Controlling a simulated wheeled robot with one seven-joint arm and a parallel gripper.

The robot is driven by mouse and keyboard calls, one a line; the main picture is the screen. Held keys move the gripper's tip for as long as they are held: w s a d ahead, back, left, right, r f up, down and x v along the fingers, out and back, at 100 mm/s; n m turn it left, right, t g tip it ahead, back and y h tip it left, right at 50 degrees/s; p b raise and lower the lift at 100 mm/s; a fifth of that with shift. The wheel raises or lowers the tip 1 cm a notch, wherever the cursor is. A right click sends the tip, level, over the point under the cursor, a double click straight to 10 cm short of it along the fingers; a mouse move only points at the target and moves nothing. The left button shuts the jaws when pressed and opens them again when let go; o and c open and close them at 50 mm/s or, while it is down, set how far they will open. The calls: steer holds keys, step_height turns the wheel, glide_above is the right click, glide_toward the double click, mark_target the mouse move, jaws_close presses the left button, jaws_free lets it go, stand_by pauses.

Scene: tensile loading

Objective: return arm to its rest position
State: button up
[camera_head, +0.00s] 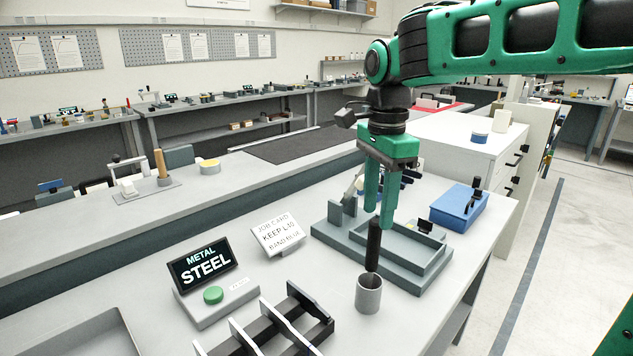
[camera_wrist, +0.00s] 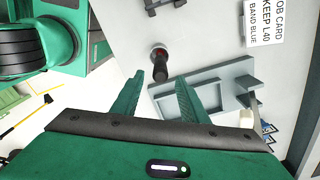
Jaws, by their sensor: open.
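My gripper (camera_head: 379,218) hangs over the front bench with its fingers pointing down and apart. In the wrist view the two fingertips (camera_wrist: 161,82) are open with no object held between them. A black handle (camera_head: 373,246) stands upright below and close to the fingertips. Its lower end meets the mouth of a small grey cup (camera_head: 369,295) on the bench. The same black handle (camera_wrist: 160,68) shows just beyond the fingertips in the wrist view. Whether a finger touches it I cannot tell. My green arm reaches in from the upper right.
A grey stepped tray (camera_head: 420,275) stands behind the cup. A blue box (camera_head: 458,207) is to its right. A job card (camera_head: 279,234), a STEEL display (camera_head: 202,264) with a green button (camera_head: 214,295), and a slotted rack (camera_head: 262,330) stand to the left.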

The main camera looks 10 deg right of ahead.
steer(key=s+d+f+n, duration=0.45)
steer(key=s+d, duration=0.35)
steer(key=d, duration=0.3)
steer(key=s+d+f+n, duration=0.2)
steer(key=s+d+f, duration=0.1)
steer(key=s, duration=0.4)
steer(key=s+d+f+n, duration=0.3)
steer(key=s+d+f, duration=0.1)
steer(key=s+f, duration=0.2)
steer(key=shift+s+f+n, duration=0.25)
steer(key=shift+s+n, duration=0.1)
steer(key=shift+s, duration=0.4)
steer(key=shift+w+f, duration=0.25)
steer(key=shift+w, duration=0.4)
